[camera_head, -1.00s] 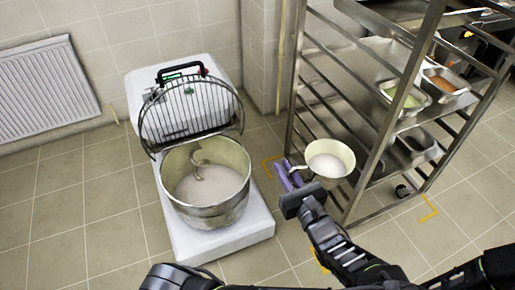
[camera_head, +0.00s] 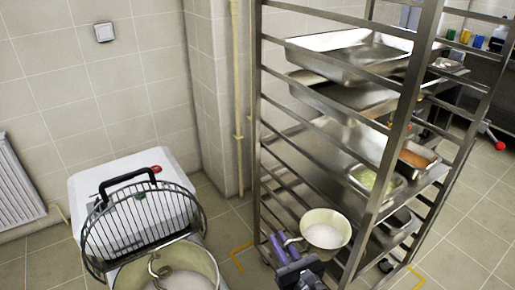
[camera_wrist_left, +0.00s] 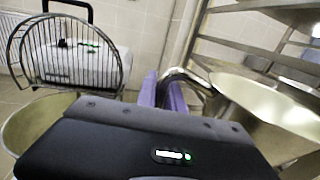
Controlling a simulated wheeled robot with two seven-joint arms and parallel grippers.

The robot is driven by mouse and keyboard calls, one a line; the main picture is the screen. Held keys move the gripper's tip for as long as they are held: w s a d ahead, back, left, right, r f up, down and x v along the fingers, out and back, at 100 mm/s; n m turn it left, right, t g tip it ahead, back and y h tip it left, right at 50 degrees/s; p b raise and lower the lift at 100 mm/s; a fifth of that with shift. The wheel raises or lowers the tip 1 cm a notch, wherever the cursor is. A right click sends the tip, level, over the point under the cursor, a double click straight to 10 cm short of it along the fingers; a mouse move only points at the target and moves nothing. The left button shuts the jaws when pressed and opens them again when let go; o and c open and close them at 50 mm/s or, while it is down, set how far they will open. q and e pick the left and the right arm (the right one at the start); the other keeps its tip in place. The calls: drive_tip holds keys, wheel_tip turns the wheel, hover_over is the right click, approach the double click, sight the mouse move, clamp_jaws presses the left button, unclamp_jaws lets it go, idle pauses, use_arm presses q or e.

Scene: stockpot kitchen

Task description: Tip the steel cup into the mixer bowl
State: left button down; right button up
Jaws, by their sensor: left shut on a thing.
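The steel cup (camera_head: 326,246) hangs upright in the air, in front of the rack, with white contents inside. My left gripper (camera_head: 284,250) has its purple fingers shut on the cup's handle, left of the cup. The wrist view shows the cup (camera_wrist_left: 270,105) at the right and the fingers (camera_wrist_left: 165,92) at the handle. The mixer bowl (camera_head: 206,262) is at the lower left of the head view, cut off by the bottom edge, with white contents. It also shows at the left of the wrist view (camera_wrist_left: 22,130). The cup is apart from the bowl, to its right. My right gripper is not visible.
The mixer's wire guard (camera_head: 135,225) is raised behind the bowl, before the white mixer body (camera_head: 125,185). A steel rack (camera_head: 262,120) with trays stands close behind and right of the cup. A radiator (camera_head: 18,190) is at the far left.

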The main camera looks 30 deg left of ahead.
use_arm(q)
drive_tip(key=s+a+f+n+g+y+b, duration=0.3)
drive_tip(key=s+a+f+n+g+b, duration=0.7)
drive_tip(key=s+a+f+g, duration=0.75)
drive_tip(key=s+a+f+n+g+h+b, duration=0.3)
drive_tip(key=s+a+f+n+g+b, duration=0.1)
drive_tip(key=s, duration=0.5)
drive_tip(key=shift+a+f+n, duration=0.15)
drive_tip(key=shift+a+n, duration=0.45)
drive_tip(key=shift+a, duration=0.3)
drive_tip(key=shift+s+g, duration=0.1)
drive_tip(key=shift+g, duration=0.15)
